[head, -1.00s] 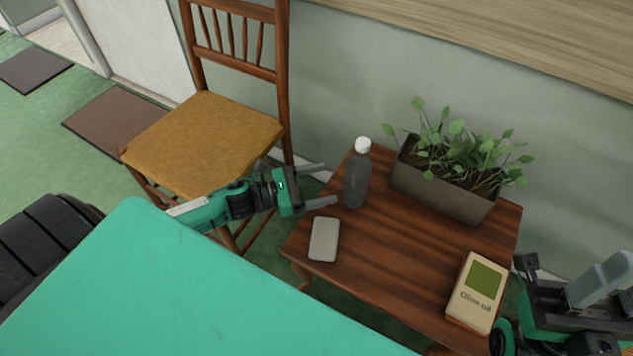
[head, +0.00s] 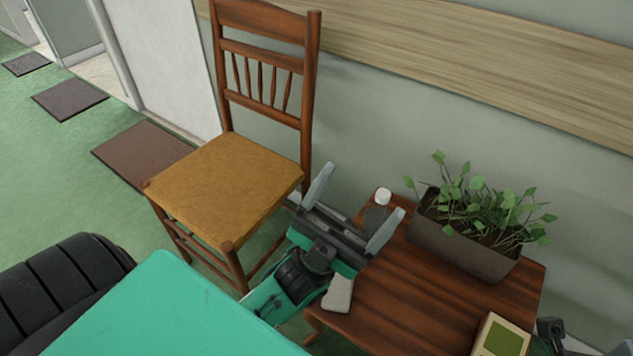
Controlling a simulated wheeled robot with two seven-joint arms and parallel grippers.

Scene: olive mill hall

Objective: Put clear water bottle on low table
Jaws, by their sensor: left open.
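The clear water bottle (head: 377,216) with a white cap stands upright on the low wooden table (head: 415,305), near its back left corner. Only its cap and upper part show; the rest is behind my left gripper. My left gripper (head: 354,208) is open, with its fingers pointing up and away and nothing seen between them that it grips. It is in front of the bottle in this view; I cannot tell whether they touch. My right gripper (head: 590,340) shows only in part at the lower right corner.
A planter (head: 460,248) with green leaves stands at the table's back. A pale phone-like slab (head: 338,293) lies at the left edge, partly hidden. A cream box (head: 500,337) is at the front right. A wooden chair (head: 225,185) stands left of the table.

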